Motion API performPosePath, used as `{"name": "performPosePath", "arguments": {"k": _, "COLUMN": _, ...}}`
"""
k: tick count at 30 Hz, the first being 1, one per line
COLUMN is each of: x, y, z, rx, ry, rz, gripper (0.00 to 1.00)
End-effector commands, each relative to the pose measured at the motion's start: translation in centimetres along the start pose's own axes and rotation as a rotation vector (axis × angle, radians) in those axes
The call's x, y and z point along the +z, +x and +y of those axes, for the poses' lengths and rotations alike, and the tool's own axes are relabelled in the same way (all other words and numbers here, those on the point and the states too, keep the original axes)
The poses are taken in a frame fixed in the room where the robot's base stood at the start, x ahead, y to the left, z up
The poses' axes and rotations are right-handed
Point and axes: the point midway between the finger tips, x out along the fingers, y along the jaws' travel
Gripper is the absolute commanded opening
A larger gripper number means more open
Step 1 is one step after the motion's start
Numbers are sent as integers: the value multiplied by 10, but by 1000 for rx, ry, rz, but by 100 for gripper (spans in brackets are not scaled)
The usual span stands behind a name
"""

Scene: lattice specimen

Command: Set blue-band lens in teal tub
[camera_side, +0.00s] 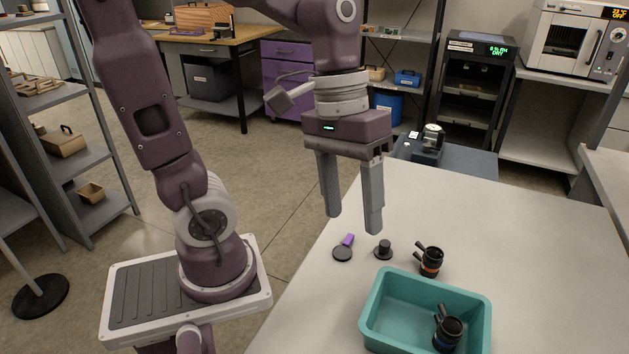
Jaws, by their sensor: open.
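The teal tub (410,292) stands on the white table at the lower right of the side view. A dark lens (447,331) with what looks like a blue band sits inside it, toward its right end. A second dark lens (430,262), with an orange band, stands on the table just behind the tub. My gripper (353,224) is open and empty, pointing down above the table's left part. It is up and to the left of the tub, apart from both lenses. The front of the tub is cut off by the picture's lower edge.
The white table (540,240) is clear to the right and behind. Its left edge drops to the floor.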

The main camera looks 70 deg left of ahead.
Motion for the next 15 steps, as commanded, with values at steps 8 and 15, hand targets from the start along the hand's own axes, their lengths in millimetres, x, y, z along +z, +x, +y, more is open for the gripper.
{"name": "performPosePath", "arguments": {"k": 8, "x": 32, "y": -34, "z": -37, "rx": -148, "ry": 405, "rz": 458, "gripper": 57}}
{"name": "performPosePath", "arguments": {"k": 15, "x": 32, "y": -36, "z": -40, "rx": -159, "ry": 427, "rz": 483, "gripper": 57}}
